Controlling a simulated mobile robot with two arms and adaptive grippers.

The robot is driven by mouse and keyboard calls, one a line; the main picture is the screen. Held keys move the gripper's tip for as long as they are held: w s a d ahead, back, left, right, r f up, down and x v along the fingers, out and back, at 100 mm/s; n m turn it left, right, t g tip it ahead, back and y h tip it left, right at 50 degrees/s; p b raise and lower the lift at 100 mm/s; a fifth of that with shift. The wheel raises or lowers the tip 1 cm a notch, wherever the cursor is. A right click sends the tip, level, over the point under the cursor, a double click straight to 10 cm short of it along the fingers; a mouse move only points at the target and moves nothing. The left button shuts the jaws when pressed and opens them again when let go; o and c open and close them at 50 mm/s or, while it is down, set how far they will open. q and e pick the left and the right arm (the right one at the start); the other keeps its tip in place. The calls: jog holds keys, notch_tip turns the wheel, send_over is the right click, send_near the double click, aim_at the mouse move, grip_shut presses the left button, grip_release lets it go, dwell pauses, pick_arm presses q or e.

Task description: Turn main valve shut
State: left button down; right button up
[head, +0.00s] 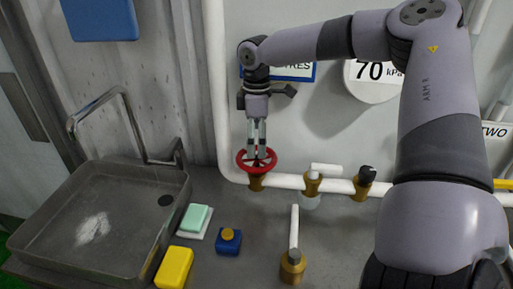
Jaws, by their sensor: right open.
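The main valve (243,165) is a red handwheel on a brass body, set on the white pipe along the wall. My right gripper (258,153) points down at the wheel from directly above. Its two fingers are apart, with their tips at the wheel's middle and spokes. I cannot tell whether they touch it. The fingers hide the back part of the rim. My left gripper is not in the head view.
Brass valves (312,183) with white and dark handles stand right of the wheel. A brass fitting with a white lever (294,228) is in front. A metal sink (60,235), a green sponge (195,217), a blue item (229,243) and a yellow block (174,267) are at left.

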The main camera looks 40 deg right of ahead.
aim_at(257, 156)
notch_tip(257, 156, down, 5)
jog(key=shift+w+d+r+p, duration=0.1)
jog(key=shift+w+r+p, duration=0.1)
jog(key=shift+p, duration=0.1)
jog(key=shift+s, duration=0.15)
jog(key=c, duration=0.5)
jog(key=shift+s+a+r, duration=0.2)
jog(key=shift+s, duration=0.1)
jog(key=c, duration=0.8)
jog(key=shift+c, duration=0.3)
